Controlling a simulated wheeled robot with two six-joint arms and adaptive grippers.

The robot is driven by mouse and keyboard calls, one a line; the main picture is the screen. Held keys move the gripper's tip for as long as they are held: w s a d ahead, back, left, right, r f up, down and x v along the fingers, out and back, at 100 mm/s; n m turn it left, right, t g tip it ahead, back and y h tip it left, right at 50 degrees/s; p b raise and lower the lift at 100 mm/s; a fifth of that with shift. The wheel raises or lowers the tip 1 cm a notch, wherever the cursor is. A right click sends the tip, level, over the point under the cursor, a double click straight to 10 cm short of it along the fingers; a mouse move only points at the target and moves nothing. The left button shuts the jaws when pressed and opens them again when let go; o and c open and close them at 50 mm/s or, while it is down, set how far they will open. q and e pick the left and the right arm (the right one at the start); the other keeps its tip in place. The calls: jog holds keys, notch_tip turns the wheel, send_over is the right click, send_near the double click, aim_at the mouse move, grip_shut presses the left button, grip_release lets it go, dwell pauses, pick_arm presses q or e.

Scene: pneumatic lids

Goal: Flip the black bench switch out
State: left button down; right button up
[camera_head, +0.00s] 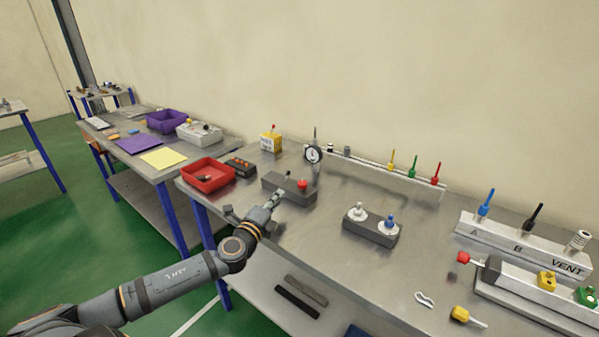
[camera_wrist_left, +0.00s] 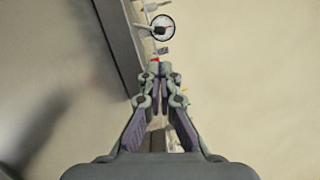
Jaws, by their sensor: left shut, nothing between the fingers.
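A dark grey control box (camera_head: 272,182) stands on the metal bench, with a small black-tipped switch (camera_head: 288,175) and a red button (camera_head: 303,184) on top. My left gripper (camera_head: 279,196) is at the near side of this box, close to the switch; I cannot tell whether it touches. In the left wrist view the fingertips (camera_wrist_left: 160,68) are together with nothing between them. A bit of red (camera_wrist_left: 154,60) shows just beyond them. The switch cannot be made out in the wrist view. My right gripper is not in view.
A dial gauge (camera_head: 313,154) stands behind the box. A red tray (camera_head: 208,186) and a black box with buttons (camera_head: 240,166) lie to the left. A box with two knobs (camera_head: 371,233) stands to the right. The bench front between them is clear.

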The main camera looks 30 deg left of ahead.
aim_at(291, 187)
pick_arm(q)
jog(key=shift+w, duration=0.25)
jog(key=shift+s+r, duration=0.25)
jog(key=shift+s, duration=0.2)
jog(key=shift+w+a, duration=0.1)
jog(key=shift+w, duration=0.1)
jog(key=w, duration=0.2)
jog(key=w+p, duration=0.1)
jog(key=w, duration=0.1)
jog(key=w+a+p, duration=0.1)
jog(key=w, duration=0.1)
jog(key=shift+r, duration=0.35)
jog(key=w+p, duration=0.2)
jog(key=w, duration=0.1)
jog(key=shift+w+a+f, duration=0.1)
jog(key=shift+a, duration=0.05)
jog(key=shift+w+f, duration=0.1)
jog(key=shift+w, duration=0.2)
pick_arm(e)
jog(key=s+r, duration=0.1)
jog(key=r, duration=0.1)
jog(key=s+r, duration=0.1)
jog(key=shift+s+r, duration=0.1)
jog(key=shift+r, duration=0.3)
